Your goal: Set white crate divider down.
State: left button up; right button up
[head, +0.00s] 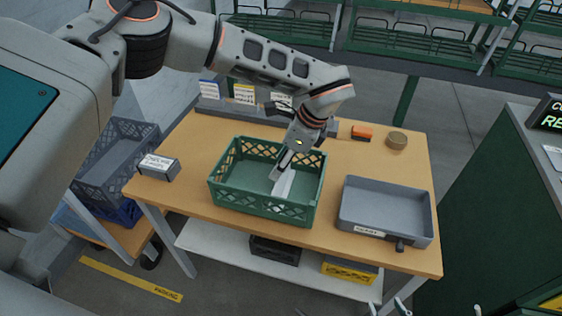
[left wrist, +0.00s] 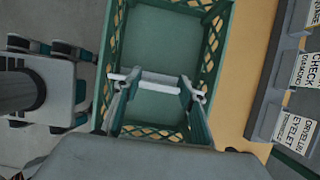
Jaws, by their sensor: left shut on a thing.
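The white crate divider (head: 284,184) is inside the green crate (head: 262,216), roughly mid-crate. In the left wrist view the divider (left wrist: 158,80) shows as a white bar across the green crate (left wrist: 111,60). My left gripper (head: 281,172) reaches down into the crate and is shut on the divider; its fingers (left wrist: 158,88) also show in the left wrist view. Whether the divider's lower edge touches the crate floor cannot be told. My right gripper (head: 388,307) shows only as fingertips at the bottom edge of the head view, spread apart, with nothing visible between them.
A grey tray (head: 388,208) stands right of the crate on the wooden table (head: 345,155). A small labelled box (head: 159,167) is at the left, an orange block (head: 362,132) and a round tin (head: 396,140) at the back. Labelled grey bins (left wrist: 285,75) line the back edge.

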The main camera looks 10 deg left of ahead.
pick_arm(q)
jog(key=o, duration=1.3)
jog(key=shift+r, duration=0.1)
jog(key=shift+d+r, duration=0.1)
jog(key=shift+r, duration=0.1)
jog(key=v, duration=1.1)
jog(key=shift+r+b, duration=0.3)
jog(key=shift+b, duration=0.15)
